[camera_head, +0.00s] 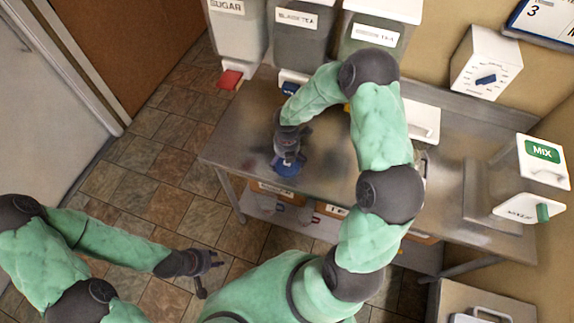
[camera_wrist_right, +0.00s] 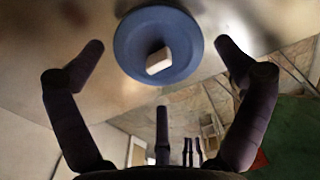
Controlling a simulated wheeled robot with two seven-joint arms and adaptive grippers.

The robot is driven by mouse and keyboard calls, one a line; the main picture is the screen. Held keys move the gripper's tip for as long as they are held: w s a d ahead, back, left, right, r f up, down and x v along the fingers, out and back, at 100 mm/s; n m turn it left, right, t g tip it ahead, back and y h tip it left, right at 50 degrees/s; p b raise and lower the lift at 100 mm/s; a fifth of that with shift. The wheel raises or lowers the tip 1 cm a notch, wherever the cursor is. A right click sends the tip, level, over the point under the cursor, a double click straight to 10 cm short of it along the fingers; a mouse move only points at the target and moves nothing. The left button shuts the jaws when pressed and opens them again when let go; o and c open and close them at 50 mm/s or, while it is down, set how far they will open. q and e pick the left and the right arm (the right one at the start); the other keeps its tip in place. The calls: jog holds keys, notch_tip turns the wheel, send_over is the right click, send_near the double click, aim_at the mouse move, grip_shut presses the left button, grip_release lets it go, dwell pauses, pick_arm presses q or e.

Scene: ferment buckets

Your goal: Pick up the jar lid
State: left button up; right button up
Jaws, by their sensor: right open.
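The jar lid (camera_wrist_right: 135,45) is a round blue disc with a pale block-shaped knob (camera_wrist_right: 159,61). It lies on the metal table (camera_head: 325,155), near its left part, and shows as a blue patch in the head view (camera_head: 287,168). My right gripper (camera_head: 288,155) is just over the lid. In the right wrist view its fingers (camera_wrist_right: 159,46) are spread on both sides of the lid, with nothing held. My left gripper (camera_head: 207,275) hangs over the tiled floor, away from the table, its fingers apart and empty.
Dispensers labelled sugar (camera_head: 238,38), black tea (camera_head: 298,40) and green tea (camera_head: 376,30) stand along the table's back. A white box marked MIX (camera_head: 532,180) is at the right. My right arm hides the table's middle. Open floor lies left of the table.

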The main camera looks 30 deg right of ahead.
notch_tip(320, 180, down, 2)
jog(key=shift+f, duration=0.1)
jog(key=c, duration=0.7)
jog(key=shift+s, duration=0.1)
jog(key=shift+c, duration=1.1)
jog(key=shift+a, duration=0.1)
